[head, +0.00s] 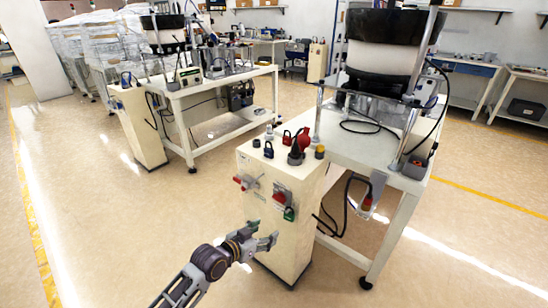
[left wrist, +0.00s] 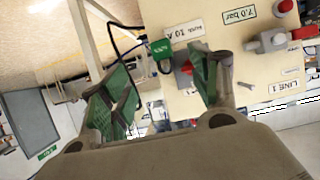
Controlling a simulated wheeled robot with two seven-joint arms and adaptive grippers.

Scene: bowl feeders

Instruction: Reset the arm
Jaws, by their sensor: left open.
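My left gripper (head: 263,232) is open and empty in the head view, in front of the lower front face of the cream control cabinet (head: 268,222). In the left wrist view its two green-padded fingers (left wrist: 160,64) are spread apart. A green padlock (head: 289,214) hangs at a red switch (head: 281,197) on the cabinet front, up and to the right of my gripper. The padlock also shows in the left wrist view (left wrist: 162,50), between the fingertips in the picture. I cannot tell the exact distance from fingers to padlock. My right gripper is in neither view.
A red valve handle (head: 246,182) sticks out of the cabinet front. A blue padlock (head: 268,150), a red padlock (head: 287,138) and knobs stand on its top. A white table (head: 352,150) with a bowl feeder (head: 385,45) adjoins on the right.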

